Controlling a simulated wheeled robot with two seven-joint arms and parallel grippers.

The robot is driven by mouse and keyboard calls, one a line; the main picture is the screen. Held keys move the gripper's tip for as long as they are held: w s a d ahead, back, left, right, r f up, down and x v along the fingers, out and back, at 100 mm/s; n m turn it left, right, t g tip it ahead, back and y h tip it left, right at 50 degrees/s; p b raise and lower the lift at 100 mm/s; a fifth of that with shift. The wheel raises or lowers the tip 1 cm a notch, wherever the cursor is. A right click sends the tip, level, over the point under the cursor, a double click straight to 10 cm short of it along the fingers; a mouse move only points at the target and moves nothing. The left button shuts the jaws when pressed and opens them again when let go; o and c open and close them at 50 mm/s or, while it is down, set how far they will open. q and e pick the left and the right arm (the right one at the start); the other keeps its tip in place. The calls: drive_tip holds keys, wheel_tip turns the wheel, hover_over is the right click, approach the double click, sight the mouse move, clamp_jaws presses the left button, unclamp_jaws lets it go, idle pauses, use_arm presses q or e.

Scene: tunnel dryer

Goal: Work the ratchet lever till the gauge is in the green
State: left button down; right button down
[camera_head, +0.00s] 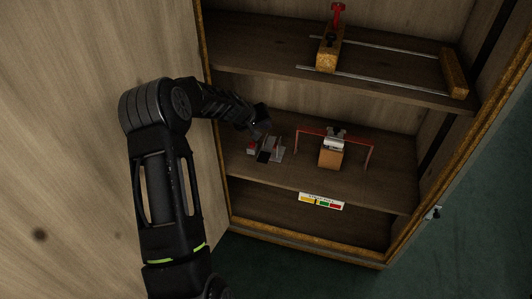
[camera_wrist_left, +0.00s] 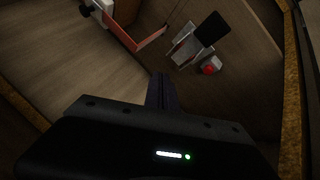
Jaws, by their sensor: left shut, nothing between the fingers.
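A small grey metal device with a black paddle, which looks like the ratchet lever (camera_head: 264,156), stands at the left of the middle cabinet shelf. In the left wrist view its black paddle (camera_wrist_left: 212,29) sticks up from the grey bracket. The gauge (camera_head: 321,201) is a strip on the shelf's front edge with yellow, green and red fields; its reading is too small to tell. My left gripper (camera_head: 262,121) is shut and empty, just above and behind the lever in the head view. In the wrist view its fingers (camera_wrist_left: 162,90) show apart from the lever. My right gripper is not in view.
A red button box (camera_wrist_left: 208,69) sits beside the lever. A red frame (camera_head: 370,155) stands right of it around a wooden block (camera_head: 331,157) with a metal clamp. The upper shelf (camera_head: 250,50) holds a rail clamp (camera_head: 328,50). The cabinet's side wall is close to my arm.

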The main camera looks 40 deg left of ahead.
use_arm(q)
drive_tip(key=b, duration=0.6)
hover_over(265, 152)
wheel_tip(265, 152, down, 8)
drive_tip(key=shift+s+r, duration=0.1)
drive_tip(key=shift+f+b, duration=0.5)
drive_tip(key=shift+b, duration=0.15)
drive_tip(key=shift+f, duration=0.1)
idle(1.4)
drive_tip(key=shift+s+f+b, duration=0.1)
drive_tip(key=shift+f+b, duration=0.2)
drive_tip(key=shift+b, duration=0.35)
drive_tip(key=shift+f+b, duration=0.25)
drive_tip(key=shift+b, duration=0.05)
